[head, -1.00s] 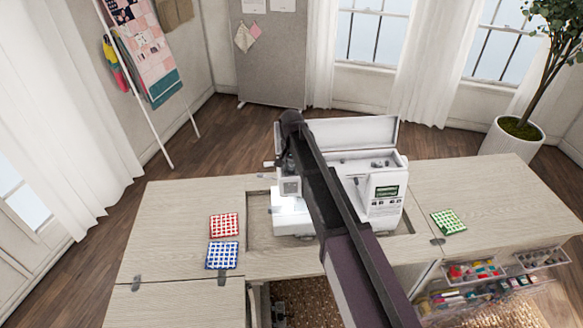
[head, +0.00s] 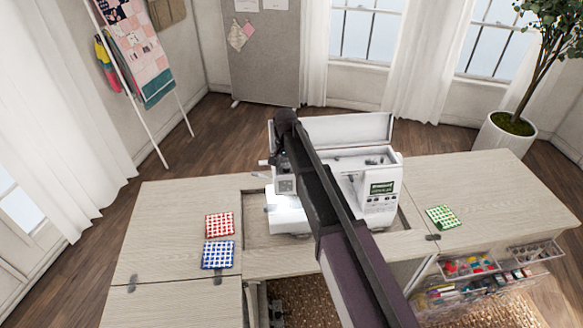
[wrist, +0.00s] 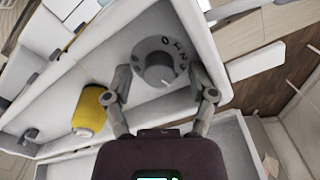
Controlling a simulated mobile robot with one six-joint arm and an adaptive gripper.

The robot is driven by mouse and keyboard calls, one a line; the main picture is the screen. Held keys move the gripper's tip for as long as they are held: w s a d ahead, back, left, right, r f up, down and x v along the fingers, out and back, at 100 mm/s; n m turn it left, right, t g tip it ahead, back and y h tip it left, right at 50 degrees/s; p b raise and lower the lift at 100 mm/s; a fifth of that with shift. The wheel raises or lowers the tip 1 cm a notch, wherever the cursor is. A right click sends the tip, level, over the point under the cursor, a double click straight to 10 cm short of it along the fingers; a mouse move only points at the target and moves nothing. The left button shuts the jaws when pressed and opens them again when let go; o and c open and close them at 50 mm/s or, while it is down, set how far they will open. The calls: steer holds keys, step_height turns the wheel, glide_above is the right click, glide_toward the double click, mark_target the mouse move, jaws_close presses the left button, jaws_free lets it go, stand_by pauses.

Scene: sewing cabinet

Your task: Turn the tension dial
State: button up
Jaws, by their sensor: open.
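The tension dial (wrist: 158,62), a round grey knob with numbers on its face, sits on the white top of the sewing machine (head: 381,206). My gripper (wrist: 160,80) is open, with one finger on each side of the dial in the wrist view. I cannot tell whether either fingertip touches it. In the head view my arm crosses in front of the machine and hides the dial and most of the gripper.
A yellow thread spool (wrist: 90,108) lies in the machine's top compartment beside the dial. The machine's lid (head: 345,129) stands open behind. Red (head: 219,225), blue (head: 218,254) and green (head: 442,217) patterned fabric squares lie on the table (head: 165,230).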

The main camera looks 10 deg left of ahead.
mark_target(286, 166)
steer(key=shift+n, duration=0.4)
steer(key=n, duration=1.6)
steer(key=shift+n, duration=0.3)
steer(key=n, duration=0.6)
steer(key=shift+r+n+p, duration=0.3)
steer(key=shift+r+p, duration=0.05)
step_height(286, 166, up, 13)
steer(key=p, duration=1.4)
steer(key=s+d+f+m+b, duration=0.4)
steer(key=s+d+m, duration=0.4)
steer(key=d, duration=0.4)
steer(key=s+d+f+m+b, duration=0.4)
steer(key=s+d+m, duration=0.5)
steer(key=d, duration=0.4)
steer(key=shift+s+d+f+b, duration=0.2)
steer(key=shift+d+b, duration=0.05)
steer(key=shift+b, duration=0.45)
